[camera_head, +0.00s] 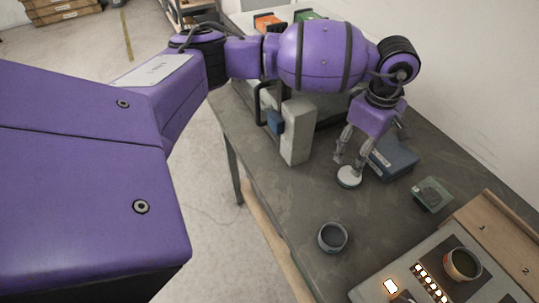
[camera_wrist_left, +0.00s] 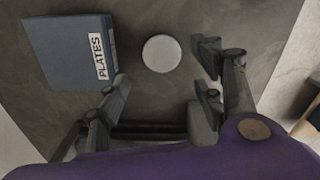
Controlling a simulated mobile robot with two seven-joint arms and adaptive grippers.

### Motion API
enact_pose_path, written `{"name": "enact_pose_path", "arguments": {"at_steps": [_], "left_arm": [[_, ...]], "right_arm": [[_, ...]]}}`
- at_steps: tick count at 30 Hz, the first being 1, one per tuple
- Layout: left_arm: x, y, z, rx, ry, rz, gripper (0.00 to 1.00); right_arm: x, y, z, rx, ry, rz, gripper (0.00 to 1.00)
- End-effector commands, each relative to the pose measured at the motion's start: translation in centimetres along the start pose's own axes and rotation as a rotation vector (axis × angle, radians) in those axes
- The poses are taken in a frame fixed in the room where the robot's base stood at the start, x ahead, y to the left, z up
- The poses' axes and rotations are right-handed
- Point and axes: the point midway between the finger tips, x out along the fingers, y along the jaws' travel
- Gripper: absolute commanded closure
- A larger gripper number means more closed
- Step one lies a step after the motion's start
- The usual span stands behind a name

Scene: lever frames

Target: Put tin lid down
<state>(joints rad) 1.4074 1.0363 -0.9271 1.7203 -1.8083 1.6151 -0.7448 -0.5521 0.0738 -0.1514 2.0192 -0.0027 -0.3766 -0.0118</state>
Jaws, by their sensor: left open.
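The tin lid is a pale round disc (camera_head: 349,177) that looks to lie flat on the dark grey table, just below my left gripper (camera_head: 350,158). In the left wrist view the lid (camera_wrist_left: 161,53) shows whole, with clear table around it. The fingers of my left gripper (camera_wrist_left: 163,88) are spread apart, with nothing between them. An open dark round tin (camera_head: 332,237) stands upright on the table, nearer the front. My right gripper is not in view.
A blue box marked PLATES (camera_wrist_left: 62,50) lies close beside the lid; it also shows behind the gripper (camera_head: 396,160). A small green block (camera_head: 432,194), a lit control panel (camera_head: 365,294), a round cup (camera_head: 463,264) and a wooden numbered rack (camera_head: 510,244) stand right. A grey upright block (camera_head: 296,135) stands left.

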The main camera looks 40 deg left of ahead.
Motion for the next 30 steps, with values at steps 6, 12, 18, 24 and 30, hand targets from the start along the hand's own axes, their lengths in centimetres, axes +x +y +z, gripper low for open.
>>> {"name": "enact_pose_path", "arguments": {"at_steps": [6,12,18,24,30], "left_arm": [[-3.6,0.1,0.1,0.001,0.0,0.003,0.39],[-4.5,0.0,0.0,0.001,0.001,0.001,0.39],[-4.5,0.0,0.0,0.001,0.001,0.001,0.39],[-4.5,0.0,0.0,0.001,0.001,0.001,0.39],[-4.5,0.0,0.0,0.001,0.001,0.0,0.39]], "right_arm": [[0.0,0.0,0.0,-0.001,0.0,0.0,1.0],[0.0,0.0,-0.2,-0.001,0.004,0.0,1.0],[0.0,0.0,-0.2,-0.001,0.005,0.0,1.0],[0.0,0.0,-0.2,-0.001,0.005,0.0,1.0],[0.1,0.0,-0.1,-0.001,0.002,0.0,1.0]]}}
